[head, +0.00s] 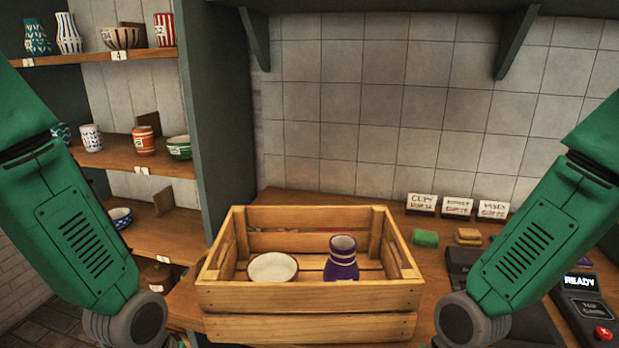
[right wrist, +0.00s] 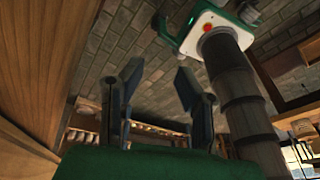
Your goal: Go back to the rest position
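My right gripper (right wrist: 158,72) shows in the right wrist view with its two dark fingers apart and nothing between them. In the head view my arms come in from the left and right edges and bend down on either side of a wooden crate. Both hands are out of the head view, so my left gripper is not seen. The slatted crate (head: 310,298) sits front and centre. In it are a white-topped round bowl (head: 272,267) on the left and an upright purple vase with pale bands (head: 341,262) on the right.
Shelves (head: 135,57) of painted pots stand at the left. On the wooden counter (head: 335,205) are several small sign cards (head: 457,206), a green sponge (head: 425,238) and a dark device reading READY (head: 590,308) with a red button. The counter behind the crate is clear.

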